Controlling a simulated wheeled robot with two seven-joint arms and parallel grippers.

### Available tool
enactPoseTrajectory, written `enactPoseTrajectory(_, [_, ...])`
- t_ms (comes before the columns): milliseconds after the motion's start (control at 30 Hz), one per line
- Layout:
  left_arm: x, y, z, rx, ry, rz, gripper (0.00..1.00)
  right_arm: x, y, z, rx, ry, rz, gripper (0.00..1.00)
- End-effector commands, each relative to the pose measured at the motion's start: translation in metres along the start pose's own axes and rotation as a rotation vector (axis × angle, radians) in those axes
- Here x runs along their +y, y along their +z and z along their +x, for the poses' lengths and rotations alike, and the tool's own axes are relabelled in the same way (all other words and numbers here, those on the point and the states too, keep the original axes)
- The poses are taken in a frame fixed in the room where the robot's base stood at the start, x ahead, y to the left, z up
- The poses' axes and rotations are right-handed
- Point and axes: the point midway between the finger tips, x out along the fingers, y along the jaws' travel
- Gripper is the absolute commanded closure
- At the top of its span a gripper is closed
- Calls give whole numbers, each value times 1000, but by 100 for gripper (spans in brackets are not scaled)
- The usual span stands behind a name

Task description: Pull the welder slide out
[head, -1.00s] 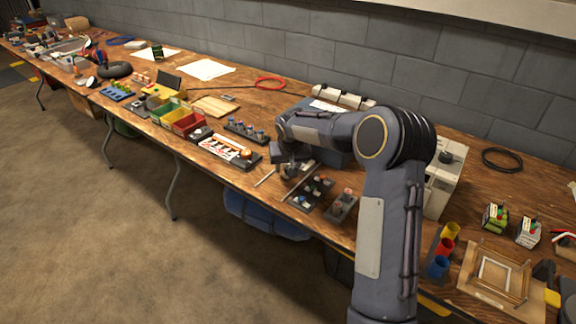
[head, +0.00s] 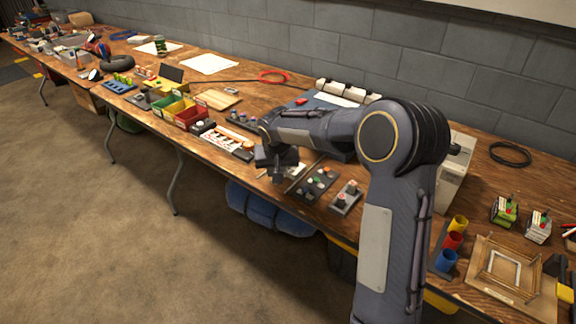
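My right arm comes in from the lower right and reaches left over the workbench. Its gripper (head: 279,174) points down near the bench's front edge, between a white-topped tray (head: 225,141) and a dark panel with coloured knobs (head: 314,183). The fingers are small and dark, so I cannot tell whether they are open or touching anything. A blue-grey unit with white blocks (head: 345,92) along its back stands behind the arm, partly hidden by it. I cannot make out for certain which part is the welder slide. My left gripper is not in view.
The wooden bench (head: 150,80) runs to the far left against a block wall. Coloured bins (head: 190,115) stand left of the gripper. Red, yellow and blue cups (head: 452,240) and a wooden frame (head: 510,272) are at the right. The floor in front is clear.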

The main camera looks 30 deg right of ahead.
Motion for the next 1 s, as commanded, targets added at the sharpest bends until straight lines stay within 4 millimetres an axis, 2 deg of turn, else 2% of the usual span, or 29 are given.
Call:
enactPoseTrajectory(33, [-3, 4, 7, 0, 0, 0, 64, -10, 8, -1, 6, -5, -6, 100])
enactPoseTrajectory(167, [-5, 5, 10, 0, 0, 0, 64, -21, 18, -7, 4, -3, -2, 100])
enactPoseTrajectory(500, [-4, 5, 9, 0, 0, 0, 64, -22, 20, -9, 3, -1, 0, 100])
enactPoseTrajectory(533, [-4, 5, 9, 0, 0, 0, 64, -22, 20, -9, 3, -1, 0, 76])
enactPoseTrajectory(667, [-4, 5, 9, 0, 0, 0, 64, -22, 20, -9, 3, -1, 0, 59])
enactPoseTrajectory(1000, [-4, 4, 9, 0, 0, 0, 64, -22, 20, -12, 3, -1, 0, 57])
